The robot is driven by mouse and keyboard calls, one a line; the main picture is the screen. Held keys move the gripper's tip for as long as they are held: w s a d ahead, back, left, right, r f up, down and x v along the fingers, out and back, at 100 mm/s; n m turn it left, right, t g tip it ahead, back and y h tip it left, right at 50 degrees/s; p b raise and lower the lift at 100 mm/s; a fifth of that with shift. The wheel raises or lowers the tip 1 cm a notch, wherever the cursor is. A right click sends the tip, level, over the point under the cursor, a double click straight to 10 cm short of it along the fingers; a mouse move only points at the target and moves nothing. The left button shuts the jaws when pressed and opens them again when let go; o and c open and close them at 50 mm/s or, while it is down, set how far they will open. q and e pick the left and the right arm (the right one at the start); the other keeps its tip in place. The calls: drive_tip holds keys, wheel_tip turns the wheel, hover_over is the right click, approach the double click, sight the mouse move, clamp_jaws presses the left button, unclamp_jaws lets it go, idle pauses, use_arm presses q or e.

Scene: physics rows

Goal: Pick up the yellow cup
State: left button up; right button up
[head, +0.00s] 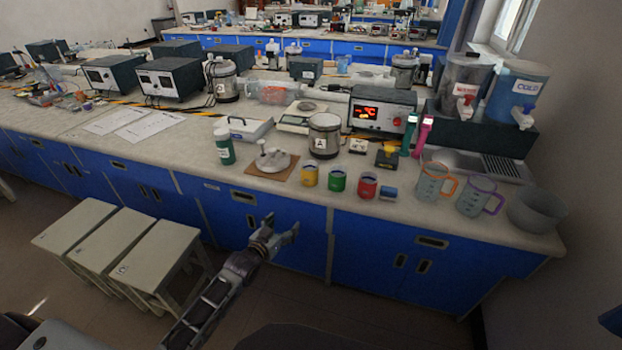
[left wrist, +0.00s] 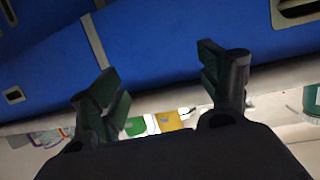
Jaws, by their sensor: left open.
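The yellow cup (head: 309,176) stands upright near the front edge of the lab bench (head: 225,178), left of a green cup (head: 337,180) and a red cup (head: 368,185). My left gripper (head: 284,225) is open and empty, in front of the blue cabinet doors, below the bench top and a little left of the yellow cup. In the left wrist view, the open fingers (left wrist: 168,85) show against the blue cabinet. The yellow cup (left wrist: 170,121) and green cup (left wrist: 136,126) show partly beyond the gripper. My right gripper is not in view.
Left of the cups, a brown board (head: 273,168) carries a pale object, beside a green bottle (head: 224,146). A blue can (head: 388,193), beakers (head: 435,182) and a grey bowl (head: 537,211) stand to the right. A jar (head: 324,136) is behind. Stools (head: 155,250) stand at left.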

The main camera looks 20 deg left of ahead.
sight(307, 175)
use_arm(q)
wheel_tip(307, 175, up, 14)
drive_tip(key=w+d+t+h+b, duration=0.1)
drive_tip(key=d+t, duration=0.1)
drive_tip(key=d, duration=0.1)
drive_tip(key=shift+m+t+h+b, duration=0.3)
drive_tip(key=shift+t+h+b, duration=0.05)
drive_tip(key=shift+t+h, duration=0.05)
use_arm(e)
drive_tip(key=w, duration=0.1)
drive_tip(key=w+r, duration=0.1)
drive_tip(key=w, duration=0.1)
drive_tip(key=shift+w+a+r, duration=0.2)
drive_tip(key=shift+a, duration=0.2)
use_arm(q)
drive_tip(key=shift+w, duration=0.3)
drive_tip(key=shift+b+x, duration=0.35)
drive_tip(key=shift+x, duration=3.7)
drive_tip(key=shift+w, duration=0.1)
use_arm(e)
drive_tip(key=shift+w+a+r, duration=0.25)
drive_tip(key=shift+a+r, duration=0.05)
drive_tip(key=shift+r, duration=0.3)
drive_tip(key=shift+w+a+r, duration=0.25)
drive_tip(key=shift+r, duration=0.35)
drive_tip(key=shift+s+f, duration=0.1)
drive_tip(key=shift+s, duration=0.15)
